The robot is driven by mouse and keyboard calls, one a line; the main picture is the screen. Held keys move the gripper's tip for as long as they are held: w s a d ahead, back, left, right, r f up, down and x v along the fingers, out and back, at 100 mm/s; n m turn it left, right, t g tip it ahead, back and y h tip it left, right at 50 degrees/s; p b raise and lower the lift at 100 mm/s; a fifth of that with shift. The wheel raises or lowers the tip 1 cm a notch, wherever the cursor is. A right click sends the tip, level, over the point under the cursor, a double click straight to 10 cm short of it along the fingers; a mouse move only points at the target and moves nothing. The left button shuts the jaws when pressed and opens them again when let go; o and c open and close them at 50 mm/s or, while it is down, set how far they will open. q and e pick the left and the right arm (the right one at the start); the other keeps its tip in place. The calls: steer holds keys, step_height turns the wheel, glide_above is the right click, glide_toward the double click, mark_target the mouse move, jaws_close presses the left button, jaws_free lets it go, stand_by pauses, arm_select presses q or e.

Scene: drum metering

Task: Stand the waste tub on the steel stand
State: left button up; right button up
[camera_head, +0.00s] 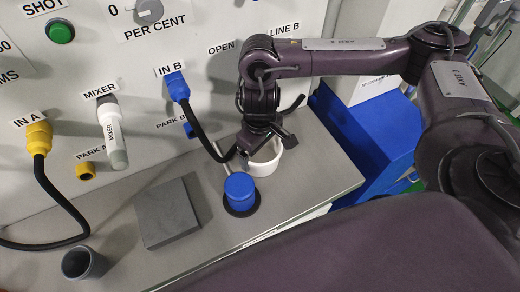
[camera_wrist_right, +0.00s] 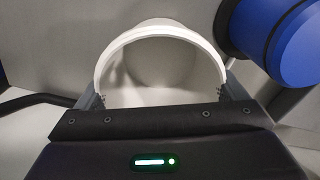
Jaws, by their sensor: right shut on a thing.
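The white waste tub (camera_head: 266,163) is at the right part of the grey bench, partly hidden behind my right gripper (camera_head: 262,148). In the right wrist view the tub (camera_wrist_right: 160,62) sits between the two fingers, which grip its sides; it looks empty and upright. I cannot tell whether its bottom touches the bench. A flat grey square block (camera_head: 167,213), which looks like the steel stand, lies on the bench to the left, with nothing on it. My left gripper is not in view.
A blue-capped fitting (camera_head: 240,188) stands close beside the tub and shows in the right wrist view (camera_wrist_right: 285,38). A black cable (camera_head: 203,137) hangs from IN B behind it. A grey cup (camera_head: 83,263) stands at front left. A blue bin (camera_head: 370,135) is off the bench's right end.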

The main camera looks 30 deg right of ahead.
steer(key=shift+f, duration=0.1)
steer(key=o, duration=0.7)
steer(key=shift+o, duration=0.2)
